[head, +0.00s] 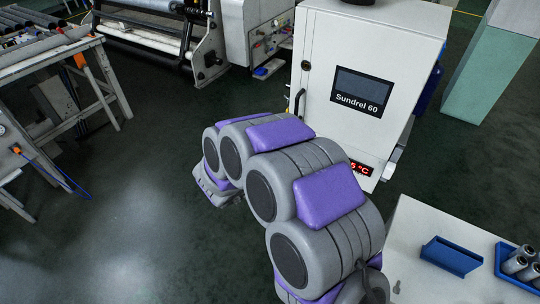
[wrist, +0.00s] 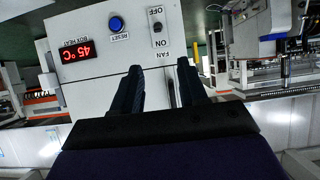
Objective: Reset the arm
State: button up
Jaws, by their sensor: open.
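My gripper (wrist: 163,82) shows in the wrist view with its two dark fingers apart and nothing between them. Its fingers are in front of a white panel (wrist: 85,88), which appears upside down. The panel carries a red display reading 45 °C (wrist: 77,51), labelled BOX HEAT, a blue RESET button (wrist: 116,24) and a FAN switch (wrist: 157,29) marked ON and OFF. I cannot tell the switch's position. In the head view my grey and purple arm reaches from lower right to the middle. The fingers cannot be made out there.
A white Sundrel 60 cabinet (head: 327,115) stands behind my arm, its red display (head: 361,169) partly covered. A white table (head: 414,240) at lower right holds a blue holder (head: 451,256) and a blue tray of rolls (head: 507,258).

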jog(key=a+r+n+y+b, duration=0.25)
jog(key=a+y+b, duration=0.25)
jog(key=a+y, duration=0.3)
jog(key=s+n+g+y+b, duration=0.2)
jog(key=s+n+y+b, duration=0.1)
jog(key=s, duration=0.5)
jog(key=s+d+f+g+h+b, duration=0.1)
jog(key=s+d+f+g+b, duration=0.1)
jog(key=s+d, duration=0.4)
jog(key=s+d+f+n+g+h+b, duration=0.1)
jog(key=s+d+g, duration=0.3)
jog(key=s, duration=1.1)
jog(key=s+d+f+g+h+b, duration=0.1)
jog(key=s+d+f+g+b, duration=0.2)
jog(key=s+d, duration=0.5)
jog(key=s+b, duration=0.1)
jog(key=s, duration=0.2)
jog(key=shift+f+n+g+h, duration=0.2)
jog(key=shift+n+g+h, duration=0.15)
jog(key=shift+g+h, duration=0.05)
jog(key=shift+a, duration=0.1)
